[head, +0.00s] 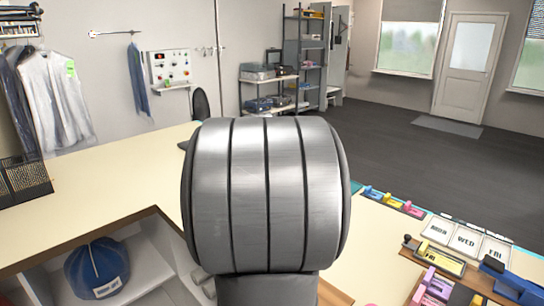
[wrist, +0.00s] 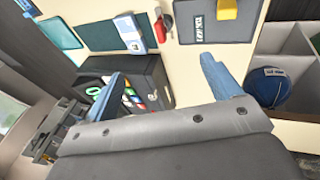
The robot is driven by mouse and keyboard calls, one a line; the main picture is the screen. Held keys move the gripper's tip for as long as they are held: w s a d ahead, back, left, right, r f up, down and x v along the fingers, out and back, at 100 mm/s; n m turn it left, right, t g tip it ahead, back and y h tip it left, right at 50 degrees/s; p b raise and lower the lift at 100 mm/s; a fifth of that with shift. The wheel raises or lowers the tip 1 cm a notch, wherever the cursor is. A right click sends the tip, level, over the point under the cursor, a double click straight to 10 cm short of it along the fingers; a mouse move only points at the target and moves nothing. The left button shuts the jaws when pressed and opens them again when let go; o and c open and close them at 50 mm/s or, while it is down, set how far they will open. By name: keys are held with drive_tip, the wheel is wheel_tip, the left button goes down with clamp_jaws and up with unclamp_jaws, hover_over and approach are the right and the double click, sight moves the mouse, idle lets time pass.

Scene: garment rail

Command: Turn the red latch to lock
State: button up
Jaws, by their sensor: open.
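I cannot pick out a red latch with certainty. In the head view a row of small blue, yellow and pink latch-like pieces (head: 391,200) sits along the counter's far edge at right. A yellow latch-like piece (head: 440,259) on a wooden board and a pink one (head: 431,288) are nearer. In the wrist view a small red item (wrist: 168,22) lies between a blue-white box and a dark sign.
My grey arm link blocks the middle of the head view. A blue cap (head: 97,268) rests in a cubby under the counter (head: 90,217). In the wrist view, a black box (wrist: 150,72) with coloured items lies beyond the fingers.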

drive_tip(key=w+d+y, duration=0.1)
drive_tip(key=d, duration=0.1)
drive_tip(key=w+d+y, duration=0.1)
drive_tip(key=d, duration=0.1)
drive_tip(key=w+d+g+y, duration=0.1)
drive_tip(key=d, duration=0.1)
drive_tip(key=shift+f+y, duration=0.2)
drive_tip(key=shift+y, duration=0.1)
drive_tip(key=c, duration=0.9)
drive_tip(key=shift+y, duration=0.3)
drive_tip(key=x, duration=1.7)
drive_tip(key=shift+w+d, duration=0.1)
drive_tip(key=shift+w, duration=0.05)
clamp_jaws()
